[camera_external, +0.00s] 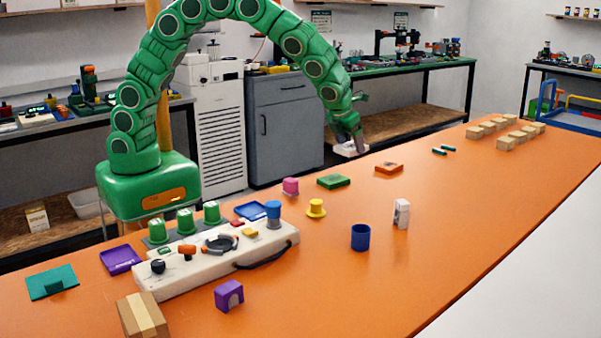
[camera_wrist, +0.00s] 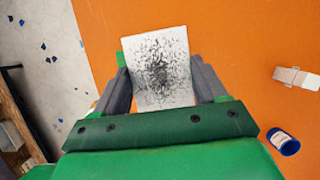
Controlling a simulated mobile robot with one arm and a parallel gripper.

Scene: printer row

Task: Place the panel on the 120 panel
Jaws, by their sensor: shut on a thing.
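My gripper (camera_external: 347,136) is shut on a panel, a flat whitish plate with dark speckles (camera_wrist: 158,62). In the wrist view the panel lies between the two grey fingers, its far part reaching past the tips. In the external view the panel (camera_external: 353,149) is a small pale piece under my gripper, beyond the orange table's back edge or just above it; its height is unclear. No number 120 is readable, so I cannot tell which piece is the 120 panel. A flat orange piece (camera_external: 388,168) and a flat green piece (camera_external: 333,181) lie nearest.
On the orange table (camera_external: 440,230) stand a blue cup (camera_external: 361,237), a white block (camera_external: 401,214), a yellow piece (camera_external: 316,208) and a pink piece (camera_external: 290,186). A white control box (camera_external: 215,262) is at front left. Several wooden blocks (camera_external: 505,143) stand far right. The right middle is clear.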

